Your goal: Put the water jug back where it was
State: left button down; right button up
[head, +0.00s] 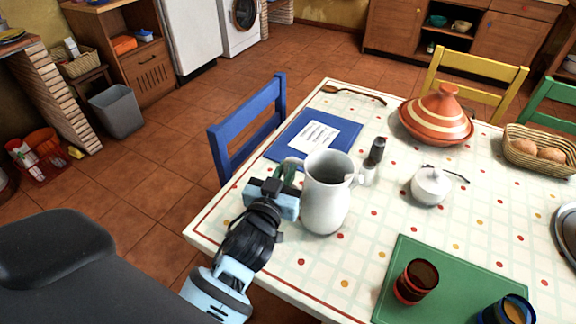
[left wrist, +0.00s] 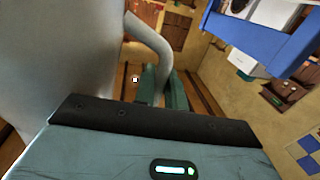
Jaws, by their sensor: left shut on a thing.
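The white water jug (head: 325,195) is upright over the near left part of the table (head: 345,264), in front of a blue placemat (head: 342,133). I cannot tell whether its base touches the cloth. My left gripper (head: 287,175) is on the jug's left side, shut on its handle. In the left wrist view the jug body (left wrist: 65,50) fills the left side, and the handle (left wrist: 150,38) runs down between the fingers (left wrist: 161,88). My right gripper is not in view.
Beside the jug are a dark-topped shaker (head: 373,160) and a white lidded pot (head: 430,186). A green placemat (head: 420,262) with two cups lies at the near right. A tagine (head: 437,118) and a bread basket (head: 540,150) stand farther back. A blue chair (head: 248,125) stands at the left edge.

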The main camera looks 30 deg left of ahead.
pick_arm(q)
jog(key=shift+s+d+f+b, duration=0.1)
jog(key=shift+s+f+b, duration=0.15)
jog(key=shift+f+b, duration=0.25)
jog(key=shift+w+r, duration=0.1)
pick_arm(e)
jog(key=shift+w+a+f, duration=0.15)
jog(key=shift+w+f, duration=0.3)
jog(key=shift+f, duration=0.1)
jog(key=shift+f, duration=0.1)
pick_arm(q)
jog(key=c, duration=1.5)
grip_release()
jog(key=shift+f, duration=0.35)
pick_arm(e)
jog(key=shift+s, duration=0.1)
pick_arm(q)
jog(key=shift+o, duration=0.2)
jog(key=shift+r, duration=0.15)
